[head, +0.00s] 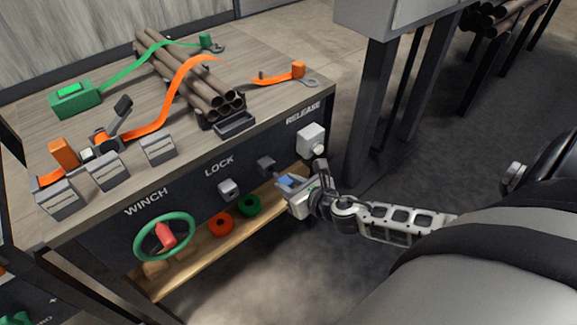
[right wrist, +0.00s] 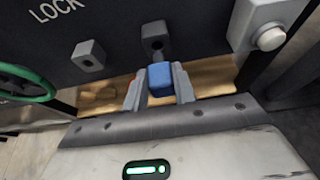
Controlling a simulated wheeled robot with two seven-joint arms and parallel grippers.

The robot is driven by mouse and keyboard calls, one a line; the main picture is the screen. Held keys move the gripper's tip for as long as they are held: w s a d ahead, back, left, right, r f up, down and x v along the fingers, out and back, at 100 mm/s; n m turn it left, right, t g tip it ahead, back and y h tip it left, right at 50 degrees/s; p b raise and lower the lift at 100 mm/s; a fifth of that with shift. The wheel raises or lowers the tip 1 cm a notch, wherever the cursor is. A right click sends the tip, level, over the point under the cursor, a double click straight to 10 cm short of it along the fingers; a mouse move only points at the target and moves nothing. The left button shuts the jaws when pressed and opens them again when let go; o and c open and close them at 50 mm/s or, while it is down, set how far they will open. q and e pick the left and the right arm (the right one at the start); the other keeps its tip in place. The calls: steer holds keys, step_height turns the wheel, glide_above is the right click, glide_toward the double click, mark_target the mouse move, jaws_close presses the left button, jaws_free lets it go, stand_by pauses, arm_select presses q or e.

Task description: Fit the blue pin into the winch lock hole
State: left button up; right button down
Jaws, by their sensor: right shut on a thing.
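The blue pin (right wrist: 160,80) is between the fingers of my right gripper (right wrist: 160,90), which is shut on it. In the head view the blue pin (head: 285,181) shows as a small patch at the tip of my right gripper (head: 291,186). My left gripper is not in view.
A green wheel (head: 164,237) with a red handle is under the WINCH label. A white button block (head: 311,138) is at right, under RELEASE. Pipes (head: 190,78) and straps lie on top.

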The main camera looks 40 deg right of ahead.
steer(key=shift+s+d+b, duration=0.2)
steer(key=shift+s+b, duration=0.3)
steer(key=shift+s, duration=1.95)
steer(key=c, duration=1.8)
jaws_free()
jaws_close()
steer(key=a+p, duration=0.3)
steer(key=a, duration=0.9)
steer(key=shift+s, duration=0.35)
